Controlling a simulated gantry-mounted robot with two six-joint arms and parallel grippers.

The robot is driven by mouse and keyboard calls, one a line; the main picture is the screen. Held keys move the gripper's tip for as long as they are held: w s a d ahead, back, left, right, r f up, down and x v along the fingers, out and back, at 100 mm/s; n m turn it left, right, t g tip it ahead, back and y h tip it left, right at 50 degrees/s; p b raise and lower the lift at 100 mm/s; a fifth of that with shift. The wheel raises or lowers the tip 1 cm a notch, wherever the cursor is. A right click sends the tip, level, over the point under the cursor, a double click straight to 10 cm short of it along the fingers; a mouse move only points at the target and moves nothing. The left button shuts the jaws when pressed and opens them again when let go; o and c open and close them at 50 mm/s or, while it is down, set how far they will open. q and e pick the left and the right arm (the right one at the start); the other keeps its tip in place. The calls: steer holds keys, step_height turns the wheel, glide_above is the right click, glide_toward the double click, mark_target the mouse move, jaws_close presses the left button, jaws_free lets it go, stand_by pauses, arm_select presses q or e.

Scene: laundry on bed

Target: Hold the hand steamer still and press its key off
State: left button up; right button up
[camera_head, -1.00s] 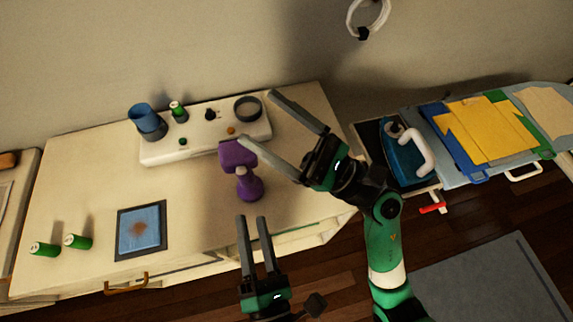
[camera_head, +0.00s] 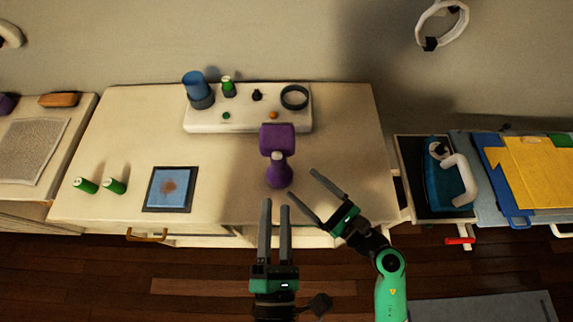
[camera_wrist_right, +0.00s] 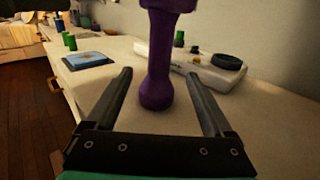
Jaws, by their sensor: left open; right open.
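The purple hand steamer (camera_head: 278,172) stands upright on the white cabinet top, with its wide head up and a pale key (camera_head: 277,156) on the side facing me. In the right wrist view the steamer (camera_wrist_right: 158,60) stands beyond my fingertips, between their lines, with its top cut off. My right gripper (camera_head: 302,183) is open and empty, just right of the steamer's base in the head view. My left gripper (camera_head: 277,202) is open and empty, its fingers pointing up the picture just below the steamer's base. Neither gripper visibly touches the steamer.
A white panel (camera_head: 245,122) with a blue cup (camera_head: 196,88), a green cylinder and a dark ring stands behind the steamer. A blue iron (camera_head: 445,180) stands right.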

mark_target(284, 168)
steer(key=x, duration=1)
jaws_close()
arm_select(q)
jaws_close()
stand_by(0.8)
stand_by(0.9)
